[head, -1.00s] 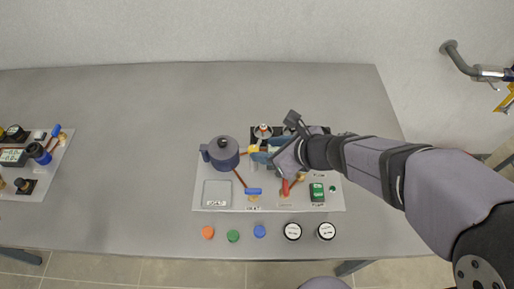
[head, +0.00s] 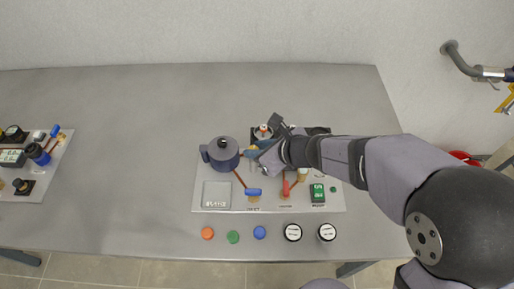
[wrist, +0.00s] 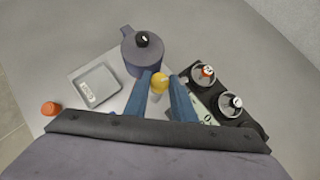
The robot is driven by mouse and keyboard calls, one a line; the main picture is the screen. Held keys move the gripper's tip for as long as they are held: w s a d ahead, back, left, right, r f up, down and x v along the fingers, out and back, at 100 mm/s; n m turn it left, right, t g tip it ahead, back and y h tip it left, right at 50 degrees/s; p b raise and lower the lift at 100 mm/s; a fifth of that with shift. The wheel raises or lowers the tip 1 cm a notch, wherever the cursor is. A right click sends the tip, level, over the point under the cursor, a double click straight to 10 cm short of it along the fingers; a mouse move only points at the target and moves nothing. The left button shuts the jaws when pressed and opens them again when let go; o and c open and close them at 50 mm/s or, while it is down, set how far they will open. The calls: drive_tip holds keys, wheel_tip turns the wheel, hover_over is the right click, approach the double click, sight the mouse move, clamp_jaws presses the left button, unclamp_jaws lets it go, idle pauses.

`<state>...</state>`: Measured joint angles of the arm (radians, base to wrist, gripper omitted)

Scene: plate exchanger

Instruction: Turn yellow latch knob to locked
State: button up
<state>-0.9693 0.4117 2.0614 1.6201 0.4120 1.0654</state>
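The yellow latch knob (wrist: 159,82) shows in the wrist view as a small round cap on a pale stem, beside the grey lidded pot (wrist: 146,52). My gripper (wrist: 162,79) has two blue fingers standing apart, one on each side of the knob. The left finger looks very close to the knob, and a small gap shows at the right finger. I cannot tell whether either touches. In the head view my gripper (head: 251,154) is over the board just right of the pot (head: 223,153), and it mostly hides the knob there.
The board (head: 227,206) also carries a grey square tray (head: 216,194), a blue-handled valve (head: 253,191), a red-handled valve (head: 286,188) and a green switch (head: 317,193). Orange (head: 207,233), green and blue caps lie in front.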

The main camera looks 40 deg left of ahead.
drive_tip(key=shift+r+n+p, duration=0.1)
drive_tip(key=shift+n+p, duration=0.2)
drive_tip(key=shift+p, duration=0.05)
drive_tip(key=shift+w+n+g+p, duration=0.3)
drive_tip(key=shift+n+g+p, duration=0.9)
drive_tip(key=shift+p, duration=0.05)
drive_tip(key=n+g+h+p, duration=0.1)
drive_tip(key=n, duration=0.1)
drive_tip(key=n+g+h+p, duration=0.1)
drive_tip(key=n+g, duration=0.1)
drive_tip(key=shift+w+a+n+p, duration=0.2)
drive_tip(key=shift+n+p, duration=0.1)
drive_tip(key=n+g+h, duration=0.1)
drive_tip(key=n, duration=0.1)
drive_tip(key=n+g+h, duration=0.1)
drive_tip(key=shift+w+a+f+n, duration=0.15)
drive_tip(key=shift+f+n, duration=0.05)
drive_tip(key=shift+n, duration=0.2)
drive_tip(key=shift+a+n+g+h+b, duration=0.1)
drive_tip(key=shift+n+g+h+b, duration=0.3)
drive_tip(key=shift+n+h, duration=0.65)
drive_tip(key=shift+a+n+g+h, duration=0.1)
drive_tip(key=shift+n+g+h, duration=0.25)
drive_tip(key=shift+n, duration=0.5)
drive_tip(key=shift+r, duration=0.1)
drive_tip(key=o, duration=1.1)
drive_tip(key=shift+c, duration=0.2)
